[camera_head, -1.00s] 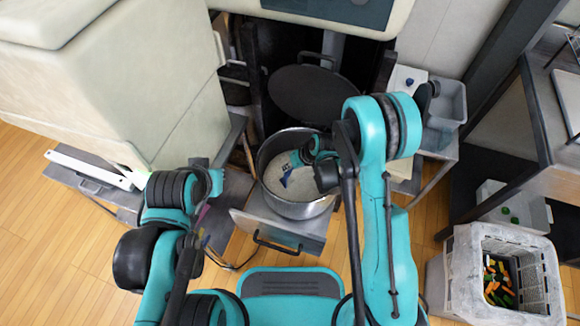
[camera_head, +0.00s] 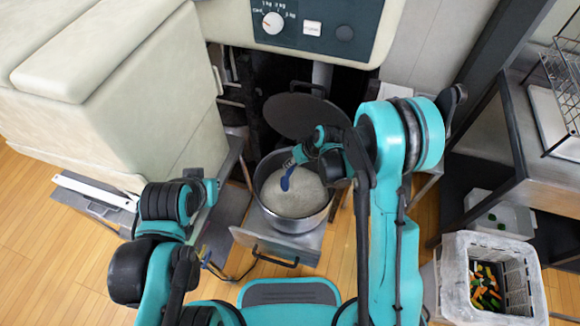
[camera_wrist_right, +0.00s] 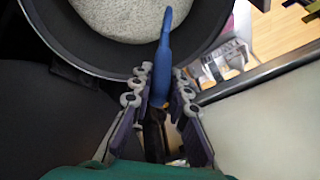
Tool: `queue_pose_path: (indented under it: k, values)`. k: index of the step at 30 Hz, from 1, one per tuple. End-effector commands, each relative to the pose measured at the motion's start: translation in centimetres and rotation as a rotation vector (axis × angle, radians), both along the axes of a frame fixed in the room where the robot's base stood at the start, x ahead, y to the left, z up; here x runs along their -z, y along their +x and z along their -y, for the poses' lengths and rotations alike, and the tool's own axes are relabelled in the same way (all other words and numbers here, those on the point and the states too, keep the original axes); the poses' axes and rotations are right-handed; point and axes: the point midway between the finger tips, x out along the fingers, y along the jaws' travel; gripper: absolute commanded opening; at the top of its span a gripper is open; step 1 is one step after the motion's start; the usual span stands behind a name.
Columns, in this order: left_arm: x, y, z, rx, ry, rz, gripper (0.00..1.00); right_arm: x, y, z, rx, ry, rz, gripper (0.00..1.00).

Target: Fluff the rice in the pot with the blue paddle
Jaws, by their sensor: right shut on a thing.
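The pot (camera_head: 306,222) is a round metal pot on a pulled-out shelf, with white rice (camera_head: 297,199) filling its lower part. The rice and pot rim also show at the top of the right wrist view (camera_wrist_right: 125,15). My right gripper (camera_head: 298,157) is over the pot, shut on the blue paddle (camera_head: 287,178). In the right wrist view the paddle (camera_wrist_right: 163,60) stands between the fingers and reaches over the rice; whether its tip touches the rice is unclear. My left arm is at the lower left; its gripper (camera_head: 208,190) is partly visible left of the pot, its jaws unclear.
The dark round lid (camera_head: 300,114) is tilted up behind the pot. The pulled-out shelf (camera_head: 285,244) has a black handle. A white crate (camera_head: 455,275) with colourful pieces stands at lower right, and a large beige machine (camera_head: 110,90) fills the left.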

Motion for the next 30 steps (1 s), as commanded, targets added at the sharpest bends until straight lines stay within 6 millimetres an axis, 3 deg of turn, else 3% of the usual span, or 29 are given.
queue_pose_path:
  k: [3, 18, 30]
  values:
    - [-1.3, 0.0, 0.0, 0.0, 0.0, 0.0, 0.0, -1.9, 0.2, 0.3, 0.001, 0.0, 0.0, 0.0]
    - [-4.9, 0.0, 0.0, 0.0, 0.0, 0.0, 0.0, -7.6, 0.8, 1.5, 0.0, 0.0, 0.0, 0.0]
    - [-4.9, 0.0, 0.0, 0.0, 0.0, 0.0, 0.0, -7.8, 0.9, 1.7, 0.001, -0.001, 0.0, 0.0]
